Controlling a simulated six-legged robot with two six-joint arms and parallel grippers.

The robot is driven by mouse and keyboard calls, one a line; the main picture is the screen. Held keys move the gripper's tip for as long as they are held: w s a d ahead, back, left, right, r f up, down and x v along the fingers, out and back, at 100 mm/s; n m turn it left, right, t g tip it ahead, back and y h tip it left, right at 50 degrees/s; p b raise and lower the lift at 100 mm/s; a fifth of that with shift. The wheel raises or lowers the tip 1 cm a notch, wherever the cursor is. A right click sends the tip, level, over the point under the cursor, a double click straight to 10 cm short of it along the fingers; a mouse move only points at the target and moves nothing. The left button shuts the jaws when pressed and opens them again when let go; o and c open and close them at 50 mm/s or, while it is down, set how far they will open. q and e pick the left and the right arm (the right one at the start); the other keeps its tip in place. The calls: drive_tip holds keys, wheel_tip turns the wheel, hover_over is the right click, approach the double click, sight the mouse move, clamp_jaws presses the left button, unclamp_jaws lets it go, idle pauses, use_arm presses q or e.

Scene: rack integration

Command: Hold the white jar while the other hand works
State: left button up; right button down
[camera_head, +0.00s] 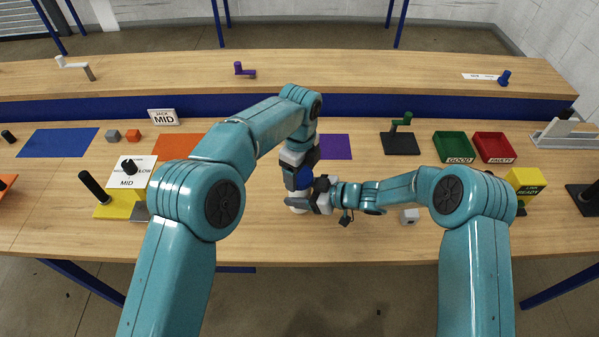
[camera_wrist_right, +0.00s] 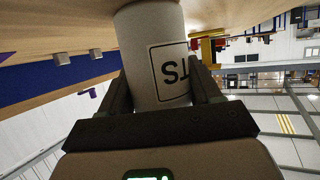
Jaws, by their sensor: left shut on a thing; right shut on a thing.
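The white jar (camera_head: 298,206) stands at the middle of the front bench, mostly hidden by my grippers in the head view. In the right wrist view the jar (camera_wrist_right: 150,35) fills the space between two dark fingers, with a black-framed label partly visible. My right gripper (camera_head: 312,199) comes in from the right and is shut on the jar's side. My left gripper (camera_head: 297,182) points down from above and is shut on a blue lid-like thing (camera_head: 305,178) just over the jar. Whether the blue thing touches the jar is hidden.
A purple mat (camera_head: 336,147) and a dark stand with a green handle (camera_head: 402,142) lie behind. Green (camera_head: 453,146) and red (camera_head: 492,146) trays are at right. A small grey block (camera_head: 409,216) sits right of the jar.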

sight(300, 174)
drive_tip(key=shift+f, duration=0.2)
use_arm(q)
drive_tip(key=shift+r, duration=1.95)
use_arm(e)
drive_tip(key=shift+c, duration=1)
unclamp_jaws()
use_arm(q)
drive_tip(key=shift+w, duration=0.1)
use_arm(e)
drive_tip(key=shift+o, duration=0.3)
drive_tip(key=shift+w, duration=0.1)
